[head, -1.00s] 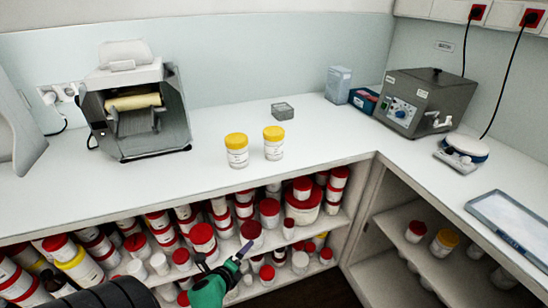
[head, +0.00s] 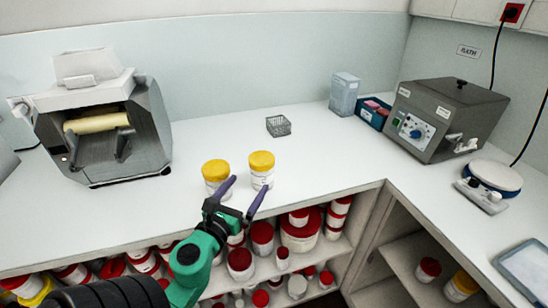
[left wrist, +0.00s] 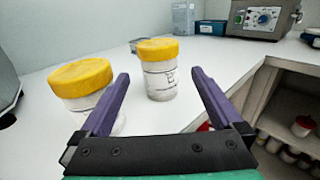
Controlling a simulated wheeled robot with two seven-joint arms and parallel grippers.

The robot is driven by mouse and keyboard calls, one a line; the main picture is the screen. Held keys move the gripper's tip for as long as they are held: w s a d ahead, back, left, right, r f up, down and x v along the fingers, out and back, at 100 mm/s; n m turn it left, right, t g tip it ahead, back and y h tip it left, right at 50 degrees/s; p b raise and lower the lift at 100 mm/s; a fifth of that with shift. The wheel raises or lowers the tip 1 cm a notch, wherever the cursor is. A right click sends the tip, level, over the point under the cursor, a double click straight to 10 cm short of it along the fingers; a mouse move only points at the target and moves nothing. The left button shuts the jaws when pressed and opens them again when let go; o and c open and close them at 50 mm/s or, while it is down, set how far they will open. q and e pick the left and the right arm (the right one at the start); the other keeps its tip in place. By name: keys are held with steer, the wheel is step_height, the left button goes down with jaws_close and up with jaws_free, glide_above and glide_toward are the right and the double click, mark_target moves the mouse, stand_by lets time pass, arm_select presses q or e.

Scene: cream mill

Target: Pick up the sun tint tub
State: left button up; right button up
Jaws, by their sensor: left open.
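Two white tubs with yellow lids stand upright on the white counter (head: 110,217). The left tub (head: 214,170) is partly behind a finger of my left gripper in the head view. The right tub (head: 261,171) stands just beside it, a little farther back. My left gripper (head: 244,200) is open and empty in front of them at the counter's front edge. In the left wrist view the right tub (left wrist: 160,75) shows between the fingers, beyond their tips. The left tub (left wrist: 80,84) is outside the left finger. Label text is too small to tell which is sun tint.
A roller machine (head: 110,130) is at the left, and a grey bath unit (head: 443,120) at the right. Shelves below hold many red-lidded tubs (head: 262,236). The counter around the tubs is clear.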

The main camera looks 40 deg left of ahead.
mark_target(265, 153)
arm_select(q)
steer(key=shift+w+a+r+p, duration=0.15)
steer(key=shift+w+p, duration=0.2)
steer(key=shift+w, duration=0.25)
steer(key=shift+w+a+r+p, duration=0.1)
steer(key=shift+w+r+p, duration=0.35)
steer(key=shift+p, duration=0.2)
steer(key=x, duration=0.1)
steer(key=p+x, duration=0.1)
steer(key=x, duration=0.1)
steer(key=shift+r+p, duration=0.3)
steer(key=shift+r, duration=0.05)
steer(key=w, duration=0.2)
steer(key=w+a+f, duration=0.1)
steer(key=x, duration=0.1)
steer(key=p+x, duration=0.1)
steer(key=x, duration=0.2)
steer(key=shift+r, duration=0.25)
steer(key=shift+w+a+f, duration=0.15)
steer(key=shift+w+a, duration=0.05)
steer(key=shift+w, duration=0.35)
steer(key=c, duration=1.3)
arm_select(e)
steer(key=r, duration=0.1)
steer(key=s+r, duration=0.1)
steer(key=r, duration=0.1)
steer(key=s+r, duration=0.1)
steer(key=r, duration=0.1)
steer(key=shift+s+d, duration=0.15)
steer(key=shift+s, duration=0.05)
